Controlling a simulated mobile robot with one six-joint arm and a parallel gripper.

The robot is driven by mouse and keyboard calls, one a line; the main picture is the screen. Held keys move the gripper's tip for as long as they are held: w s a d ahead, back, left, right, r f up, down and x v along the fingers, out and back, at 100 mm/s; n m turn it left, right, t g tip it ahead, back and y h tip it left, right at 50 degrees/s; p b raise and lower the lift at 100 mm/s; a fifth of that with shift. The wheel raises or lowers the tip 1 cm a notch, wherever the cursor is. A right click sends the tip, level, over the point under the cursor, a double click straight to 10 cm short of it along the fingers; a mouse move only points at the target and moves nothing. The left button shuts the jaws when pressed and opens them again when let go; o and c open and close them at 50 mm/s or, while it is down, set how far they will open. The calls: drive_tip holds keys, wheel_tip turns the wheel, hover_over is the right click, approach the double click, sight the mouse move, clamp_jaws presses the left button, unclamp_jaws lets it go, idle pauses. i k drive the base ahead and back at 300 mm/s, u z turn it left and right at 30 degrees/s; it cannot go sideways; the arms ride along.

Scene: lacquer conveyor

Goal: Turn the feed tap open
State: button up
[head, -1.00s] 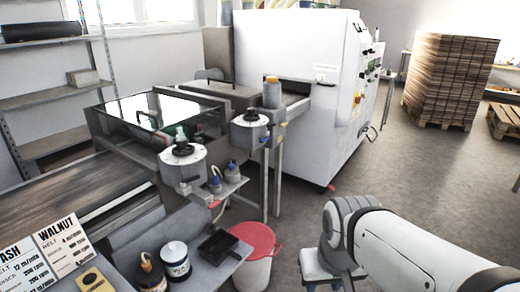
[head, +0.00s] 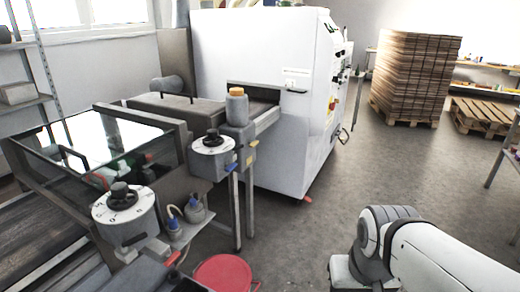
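No part in view can be surely told as the feed tap. A small yellow-topped fitting (head: 252,145) sits on the post beside the far round dial unit (head: 212,157). A small red piece (head: 173,257) shows below the near dial unit (head: 124,211), too small to make out. A grey bottle with an orange cap (head: 237,108) stands by the far dial. My white arm reaches in at the lower right, away from these fittings. My gripper is not in view.
A large white machine (head: 262,95) stands behind the dials. Two small bottles (head: 193,212) stand on a low shelf. A red-lidded bucket (head: 222,274) is on the floor at the bottom. Stacked boards (head: 413,75) stand far right. The floor between is open.

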sight(229, 168)
drive_tip(key=z, duration=0.05)
drive_tip(key=i, duration=1)
drive_tip(key=u, duration=0.5)
